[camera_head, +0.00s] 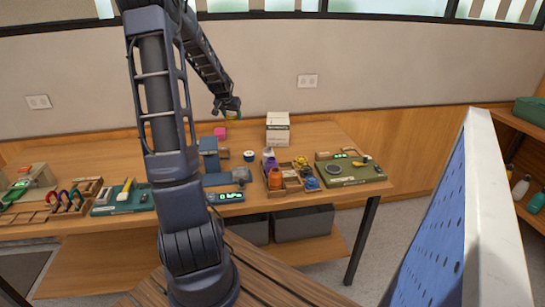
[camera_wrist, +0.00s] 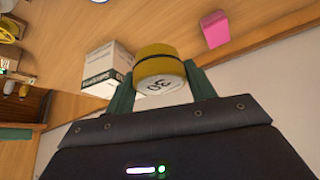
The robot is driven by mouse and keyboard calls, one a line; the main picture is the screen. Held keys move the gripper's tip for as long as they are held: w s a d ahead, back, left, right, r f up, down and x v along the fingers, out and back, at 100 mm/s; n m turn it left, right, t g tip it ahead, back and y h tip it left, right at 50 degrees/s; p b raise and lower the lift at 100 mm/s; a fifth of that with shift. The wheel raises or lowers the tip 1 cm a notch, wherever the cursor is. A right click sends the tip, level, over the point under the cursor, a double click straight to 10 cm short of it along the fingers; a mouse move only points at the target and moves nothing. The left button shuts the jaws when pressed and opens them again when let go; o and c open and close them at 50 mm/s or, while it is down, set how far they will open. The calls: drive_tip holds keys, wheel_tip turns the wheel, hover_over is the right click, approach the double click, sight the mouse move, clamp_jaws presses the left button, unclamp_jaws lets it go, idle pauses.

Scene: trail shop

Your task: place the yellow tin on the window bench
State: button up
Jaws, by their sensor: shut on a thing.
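The yellow tin (camera_wrist: 157,62) has a dark band and a pale end with dark marks, in the wrist view. My gripper (camera_wrist: 161,80) is shut on it, with one green finger on each side. In the head view the yellow tin (camera_head: 232,118) is a small patch under my gripper (camera_head: 232,111), which appears raised above the back of a long wooden bench (camera_head: 110,157). This bench stands along the wall below the windows. A slatted wooden surface (camera_head: 265,285) is at the front. No label shows which one is the window bench.
White stacked boxes (camera_head: 278,130) and a pink block (camera_head: 220,133) stand near the back of the bench. Several tools, trays and orange and purple bottles crowd its front. A blue pegboard panel (camera_head: 440,235) rises at the right. Some bare wood shows at back left.

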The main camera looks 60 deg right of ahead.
drive_tip(key=r+m, duration=0.1)
drive_tip(key=m, duration=0.1)
hover_over(261, 156)
drive_tip(key=shift+g, duration=0.5)
wheel_tip(261, 156, down, 19)
drive_tip(key=shift+f, duration=0.2)
drive_tip(key=shift+f, duration=0.15)
drive_tip(key=o, duration=1)
drive_tip(key=shift+a+r, duration=0.2)
drive_tip(key=shift+r, duration=0.35)
drive_tip(key=v, duration=1.1)
drive_tip(key=shift+a, duration=0.2)
